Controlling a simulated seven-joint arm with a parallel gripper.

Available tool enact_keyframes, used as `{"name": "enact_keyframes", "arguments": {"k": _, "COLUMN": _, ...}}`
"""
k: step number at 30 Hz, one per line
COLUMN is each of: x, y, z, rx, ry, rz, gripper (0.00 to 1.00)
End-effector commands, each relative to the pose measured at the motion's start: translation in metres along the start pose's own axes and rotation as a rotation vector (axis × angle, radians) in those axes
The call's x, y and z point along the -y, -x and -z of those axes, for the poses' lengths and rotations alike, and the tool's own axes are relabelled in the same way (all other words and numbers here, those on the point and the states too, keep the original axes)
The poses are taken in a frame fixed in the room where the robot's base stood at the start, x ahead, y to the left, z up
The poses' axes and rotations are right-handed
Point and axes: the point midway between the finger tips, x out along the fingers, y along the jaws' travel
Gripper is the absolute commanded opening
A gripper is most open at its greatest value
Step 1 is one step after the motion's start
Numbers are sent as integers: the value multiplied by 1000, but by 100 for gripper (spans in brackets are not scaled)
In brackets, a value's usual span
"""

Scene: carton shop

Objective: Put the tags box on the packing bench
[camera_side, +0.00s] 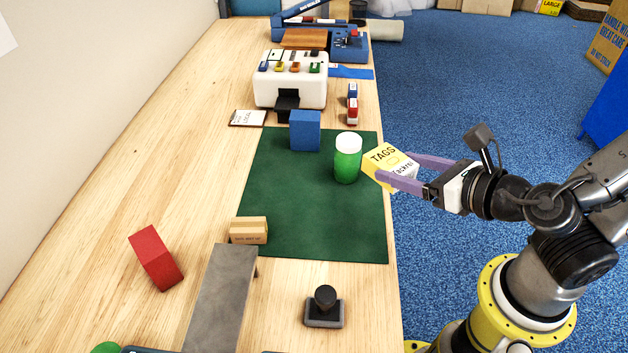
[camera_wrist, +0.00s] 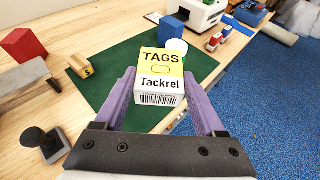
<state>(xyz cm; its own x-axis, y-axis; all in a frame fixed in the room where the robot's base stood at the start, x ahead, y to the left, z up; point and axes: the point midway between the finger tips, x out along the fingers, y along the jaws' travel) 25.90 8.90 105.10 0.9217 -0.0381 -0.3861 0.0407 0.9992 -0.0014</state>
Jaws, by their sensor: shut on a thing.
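The tags box (camera_side: 388,162) is yellow and white, printed "TAGS" and "Tackrel". My gripper (camera_side: 390,170) has two purple fingers and is shut on it, holding it tilted in the side view, near the right edge of the bench by the green mat. In the wrist view the tags box (camera_wrist: 161,77) sits between the fingertips (camera_wrist: 160,85), its label facing the camera. The packing bench (camera_side: 170,130) is a long light-wood top with the dark green mat (camera_side: 315,215) on it. How high the box is above the bench is hard to tell.
A green cup with a white top (camera_side: 347,160) stands just left of the box. A blue block (camera_side: 305,131), small carton (camera_side: 248,231), red block (camera_side: 155,258), grey ramp (camera_side: 220,295) and black stamp (camera_side: 324,305) are on the bench. The mat's middle is clear.

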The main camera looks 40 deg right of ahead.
Motion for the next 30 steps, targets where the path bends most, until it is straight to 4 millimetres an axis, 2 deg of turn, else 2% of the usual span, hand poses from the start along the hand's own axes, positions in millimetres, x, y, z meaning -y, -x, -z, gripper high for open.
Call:
{"name": "enact_keyframes", "arguments": {"k": 4, "x": -11, "y": 2, "z": 1, "rx": 0, "ry": 15, "rz": -34, "gripper": 7}}
{"name": "enact_keyframes", "arguments": {"k": 8, "x": -16, "y": -11, "z": 1, "rx": 1, "ry": 15, "rz": -32, "gripper": 7}}
{"name": "enact_keyframes", "arguments": {"k": 19, "x": -46, "y": -90, "z": 7, "rx": -3, "ry": 16, "rz": -32, "gripper": 7}}
{"name": "enact_keyframes", "arguments": {"k": 24, "x": -57, "y": -122, "z": 26, "rx": -4, "ry": 18, "rz": -34, "gripper": 7}}
{"name": "enact_keyframes", "arguments": {"k": 30, "x": -64, "y": -144, "z": 38, "rx": -1, "ry": 16, "rz": -37, "gripper": 7}}
